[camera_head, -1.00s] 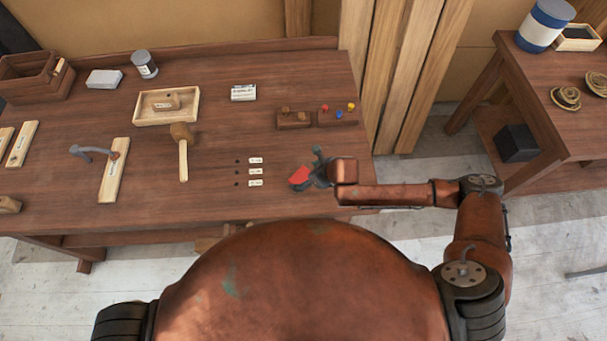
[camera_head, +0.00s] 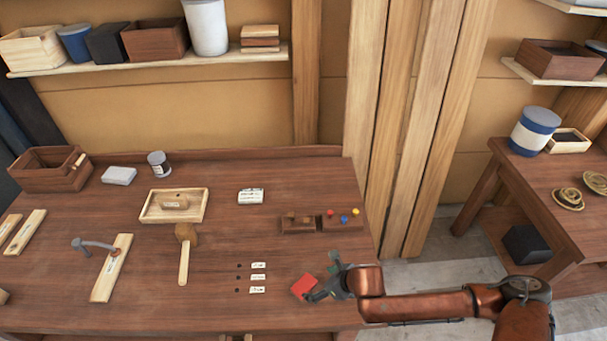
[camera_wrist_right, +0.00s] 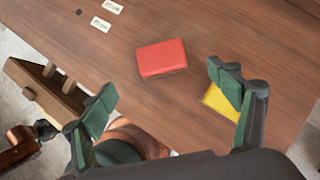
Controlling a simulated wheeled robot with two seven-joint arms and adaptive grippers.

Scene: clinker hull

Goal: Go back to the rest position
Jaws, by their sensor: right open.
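My right gripper (camera_head: 333,284) is over the workbench (camera_head: 130,318) near its front right, with its arm coming in from the right. A red block (camera_head: 304,287) lies on the bench just left of the fingers. In the right wrist view, the gripper (camera_wrist_right: 168,98) is open, with nothing between its green-padded fingertips. The red block (camera_wrist_right: 161,58) lies beyond them, apart from both fingers. A yellow thing (camera_wrist_right: 218,104) is partly hidden behind the right-hand finger. My left gripper is not in view.
Left of the gripper are several small holes with white labels (camera_head: 258,278). A mallet (camera_head: 184,258), a hammer (camera_head: 92,245), a tray (camera_head: 146,217) and blocks with coloured pegs (camera_head: 342,222) lie on the bench. Wooden posts (camera_head: 385,130) stand behind. A side table (camera_head: 560,215) is at right.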

